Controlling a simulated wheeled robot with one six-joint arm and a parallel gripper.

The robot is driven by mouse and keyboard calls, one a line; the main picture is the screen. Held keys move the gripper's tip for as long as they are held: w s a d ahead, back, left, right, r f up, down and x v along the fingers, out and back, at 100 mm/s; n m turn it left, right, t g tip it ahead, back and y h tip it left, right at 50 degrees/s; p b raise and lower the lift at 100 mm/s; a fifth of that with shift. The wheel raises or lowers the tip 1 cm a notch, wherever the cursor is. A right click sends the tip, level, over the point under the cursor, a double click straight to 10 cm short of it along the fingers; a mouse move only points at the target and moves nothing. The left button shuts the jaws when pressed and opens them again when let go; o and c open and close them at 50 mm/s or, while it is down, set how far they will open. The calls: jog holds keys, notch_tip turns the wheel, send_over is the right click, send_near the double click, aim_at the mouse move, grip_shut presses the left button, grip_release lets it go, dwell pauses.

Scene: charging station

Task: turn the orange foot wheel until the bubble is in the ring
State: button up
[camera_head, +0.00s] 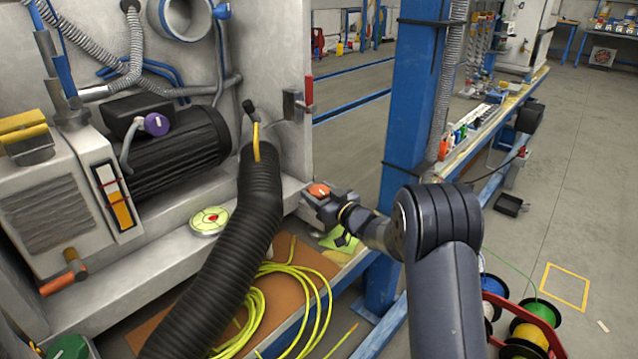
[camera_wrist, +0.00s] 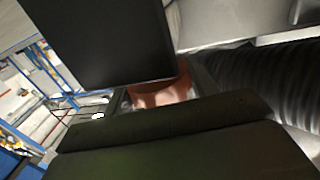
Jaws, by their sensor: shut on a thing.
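The orange foot wheel (camera_head: 318,190) sits at the right end of the grey machine base, with a pale mark on its top. My gripper (camera_head: 322,204) is at the wheel with its jaws shut on it. In the wrist view, the wheel (camera_wrist: 162,95) shows as an orange patch between the two dark fingers, which hide most of it. A round level (camera_head: 210,221) with a pale yellow-green face and a red mark in the middle lies on the machine ledge, left of the black hose. The bubble's place against the ring is too small to tell.
A thick ribbed black hose (camera_head: 232,240) runs between the level and my gripper. A blue post (camera_head: 408,120) stands close behind my arm. Yellow cable (camera_head: 262,305) lies coiled on the brown board below. Cable spools (camera_head: 520,325) stand at the lower right.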

jog(key=n+g+y+p, duration=0.3)
jog(key=g+p, duration=0.1)
jog(key=shift+r, duration=0.15)
jog(key=shift+n+g+y+p, duration=0.65)
jog(key=shift+n+g+y, duration=0.35)
jog(key=shift+n+g, duration=0.6)
jog(key=shift+g, duration=0.5)
jog(key=o, duration=0.9)
jog(key=shift+a, duration=0.1)
jog(key=shift+o, duration=0.2)
jog(key=p+v, duration=0.2)
jog(key=v, duration=0.9)
jog(key=shift+f, duration=0.25)
